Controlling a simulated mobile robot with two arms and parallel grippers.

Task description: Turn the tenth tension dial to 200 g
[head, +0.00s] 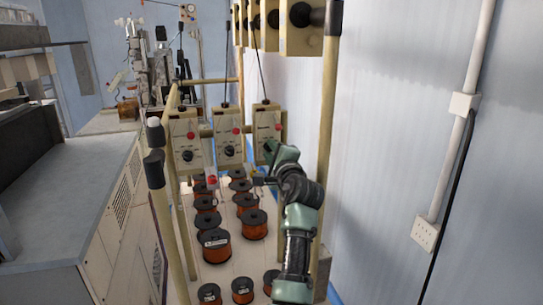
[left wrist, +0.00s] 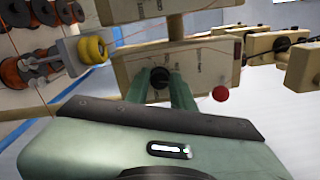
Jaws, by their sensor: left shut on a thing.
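Three beige tension boxes hang in a row in the head view: left (head: 186,128), middle (head: 228,125) and right (head: 266,118). The left and middle ones show dark dials (head: 187,156) (head: 229,151). My left gripper (head: 270,152) is at the front of the right box and covers its dial. In the left wrist view, the green fingers (left wrist: 162,88) are shut on a black dial (left wrist: 160,76) on the box face (left wrist: 205,65). The scale marks are too small to read. My right gripper is not in view.
Orange wire spools (head: 216,246) stand in rows on the white rack base below the boxes. Beige posts (head: 328,130) flank the rack. More tension boxes (head: 303,32) hang above. A pale wall lies close on the right, and a grey machine cabinet (head: 75,190) on the left.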

